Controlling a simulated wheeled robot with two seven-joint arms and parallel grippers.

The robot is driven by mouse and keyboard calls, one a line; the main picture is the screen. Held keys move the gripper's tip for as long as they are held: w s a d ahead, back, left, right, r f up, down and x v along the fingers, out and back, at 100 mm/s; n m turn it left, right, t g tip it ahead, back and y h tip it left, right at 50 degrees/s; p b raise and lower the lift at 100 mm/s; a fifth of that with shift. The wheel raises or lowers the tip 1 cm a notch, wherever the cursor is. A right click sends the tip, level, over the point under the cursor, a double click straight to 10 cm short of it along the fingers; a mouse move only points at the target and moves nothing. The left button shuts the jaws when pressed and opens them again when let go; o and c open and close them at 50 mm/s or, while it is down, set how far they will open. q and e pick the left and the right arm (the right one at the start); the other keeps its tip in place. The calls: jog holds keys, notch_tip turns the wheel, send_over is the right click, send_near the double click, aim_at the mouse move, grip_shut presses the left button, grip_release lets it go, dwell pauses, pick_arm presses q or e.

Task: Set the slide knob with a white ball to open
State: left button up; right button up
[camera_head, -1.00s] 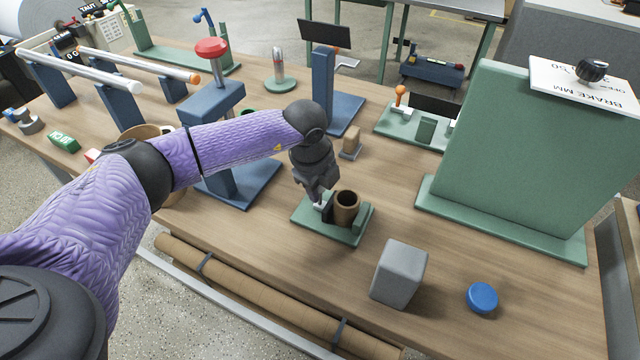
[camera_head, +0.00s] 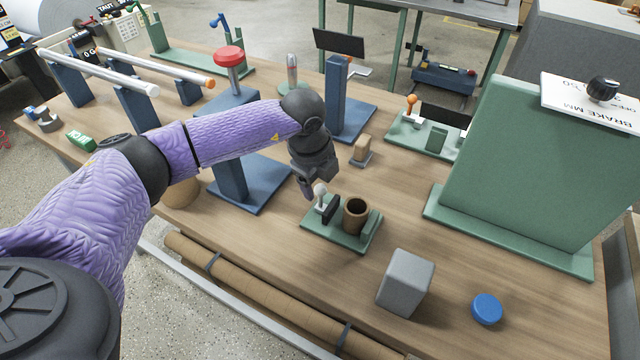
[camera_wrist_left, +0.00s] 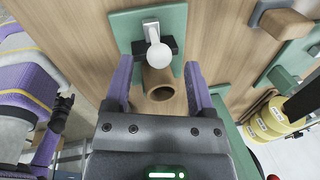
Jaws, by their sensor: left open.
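The slide knob with a white ball (camera_head: 319,189) stands on a small green base (camera_head: 341,238), left of a brown cup (camera_head: 356,214) and a dark block. In the left wrist view the white ball (camera_wrist_left: 160,56) sits on a pale lever, in front of the dark block and the cup (camera_wrist_left: 159,84). My left gripper (camera_head: 308,186) is open, just above and beside the ball in the head view. In the left wrist view its two purple fingers (camera_wrist_left: 158,68) stand apart on either side of the ball and cup, with nothing held. Contact with the ball cannot be told.
A grey block (camera_head: 405,283) and a blue disc (camera_head: 487,309) lie nearer the front right. A tall green panel (camera_head: 515,170) stands at right. Another green base holds an orange-ball knob (camera_head: 411,101). A blue stand with a red cap (camera_head: 229,57) is behind my left arm.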

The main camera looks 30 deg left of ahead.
pick_arm(q)
notch_tip(320, 180, up, 6)
jog(key=s+p, duration=0.1)
jog(key=shift+s+r, duration=0.15)
jog(key=shift+r, duration=0.1)
jog(key=shift+a, duration=0.1)
